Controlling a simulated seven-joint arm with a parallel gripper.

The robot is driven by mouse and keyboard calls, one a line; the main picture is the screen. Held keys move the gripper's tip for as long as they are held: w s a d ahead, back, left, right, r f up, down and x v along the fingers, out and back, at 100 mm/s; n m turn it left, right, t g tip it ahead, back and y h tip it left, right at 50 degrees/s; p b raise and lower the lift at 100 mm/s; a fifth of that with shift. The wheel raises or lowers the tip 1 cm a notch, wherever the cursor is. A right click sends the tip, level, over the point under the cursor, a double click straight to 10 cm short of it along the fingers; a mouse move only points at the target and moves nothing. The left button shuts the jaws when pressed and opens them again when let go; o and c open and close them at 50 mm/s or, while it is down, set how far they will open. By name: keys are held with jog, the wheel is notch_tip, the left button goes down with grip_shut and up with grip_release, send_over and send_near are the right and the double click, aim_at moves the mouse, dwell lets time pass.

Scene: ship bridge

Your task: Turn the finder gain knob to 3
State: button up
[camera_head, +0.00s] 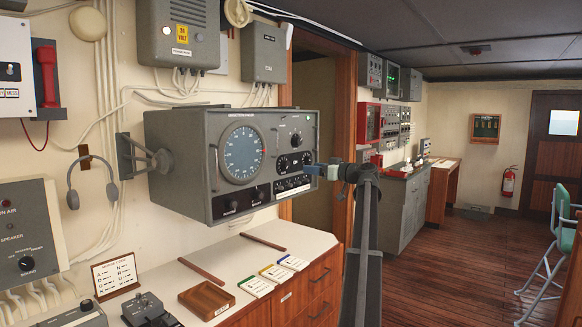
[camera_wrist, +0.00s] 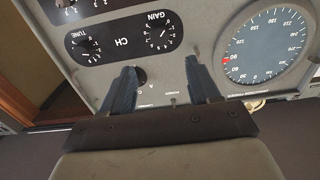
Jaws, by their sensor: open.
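The grey direction finder box (camera_head: 225,168) hangs on the wall above the counter, with a large round compass dial (camera_head: 243,152) on its face. On its right panel, the gain knob (camera_head: 282,163) is a black dial with white marks. It shows upside down in the wrist view (camera_wrist: 163,34), beside the tune knob (camera_wrist: 88,46); its pointer setting is too small to read surely. My gripper (camera_head: 311,170) is at the panel's right side. In the wrist view my gripper (camera_wrist: 160,66) is open, its two blue fingers apart and the gain knob beyond their tips, with nothing held.
Another black knob (camera_wrist: 140,76) lies partly behind the left finger in the wrist view. Small lower knobs (camera_head: 256,195) sit along the box's bottom edge. The counter (camera_head: 227,262) below holds cards, rods and a wooden tray (camera_head: 206,299). A doorway (camera_head: 312,125) opens behind the box.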

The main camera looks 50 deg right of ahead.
aim_at(288, 165)
jog(key=w, duration=1.1)
jog(key=shift+w, duration=0.15)
jog(key=shift+c, duration=0.2)
jog(key=c, duration=1)
